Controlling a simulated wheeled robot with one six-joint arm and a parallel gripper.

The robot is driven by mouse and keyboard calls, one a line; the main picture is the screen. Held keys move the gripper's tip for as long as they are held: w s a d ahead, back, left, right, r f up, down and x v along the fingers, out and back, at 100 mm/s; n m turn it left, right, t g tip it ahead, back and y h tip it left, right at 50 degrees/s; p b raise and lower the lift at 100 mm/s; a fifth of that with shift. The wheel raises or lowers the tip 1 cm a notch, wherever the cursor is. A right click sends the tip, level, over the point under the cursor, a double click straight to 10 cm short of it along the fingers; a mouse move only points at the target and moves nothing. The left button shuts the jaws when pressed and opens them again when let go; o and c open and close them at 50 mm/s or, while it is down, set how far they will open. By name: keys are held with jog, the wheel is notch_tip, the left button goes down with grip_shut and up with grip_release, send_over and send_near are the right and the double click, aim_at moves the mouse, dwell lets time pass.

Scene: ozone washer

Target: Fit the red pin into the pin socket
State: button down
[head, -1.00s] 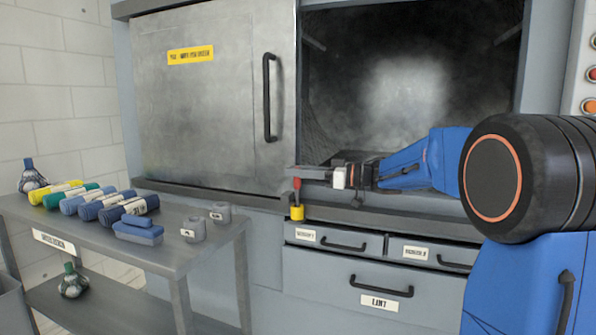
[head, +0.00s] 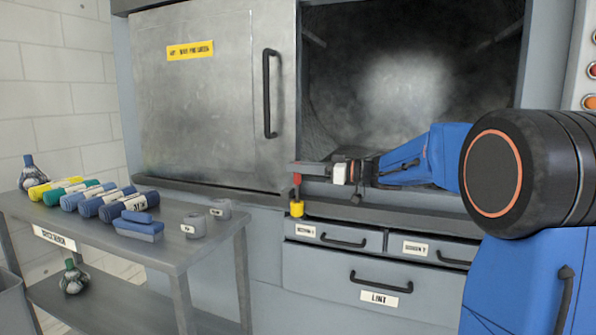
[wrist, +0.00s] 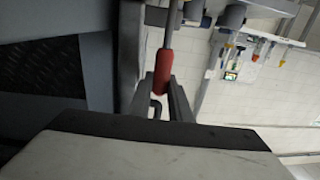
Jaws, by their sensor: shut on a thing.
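The red pin (head: 297,180) hangs upright at the left tip of my gripper (head: 300,168), by the washer's front sill. In the wrist view the red pin (wrist: 163,70) shows between the fingertips of my gripper (wrist: 163,80), which is shut on it. A thin grey rod (wrist: 173,28) runs up the picture from its red part. A yellow cylinder (head: 296,209) lies directly under the red part in the head view. I cannot tell whether it is the socket or part of the pin, or whether they touch. No other clear socket shows.
The open washer drum (head: 405,90) is behind my arm, with a closed steel door (head: 200,110) left of it. Drawers, including a LINT drawer (head: 380,285), lie below the sill. A grey bench (head: 195,255) at left holds several rolled cloths and grey rings.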

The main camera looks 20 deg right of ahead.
jog(key=shift+r, duration=1.25)
jog(key=shift+f, duration=1.75)
dwell(0.9)
jog(key=c, duration=1.6)
grip_release()
jog(key=shift+f, duration=0.1)
jog(key=shift+o, duration=0.2)
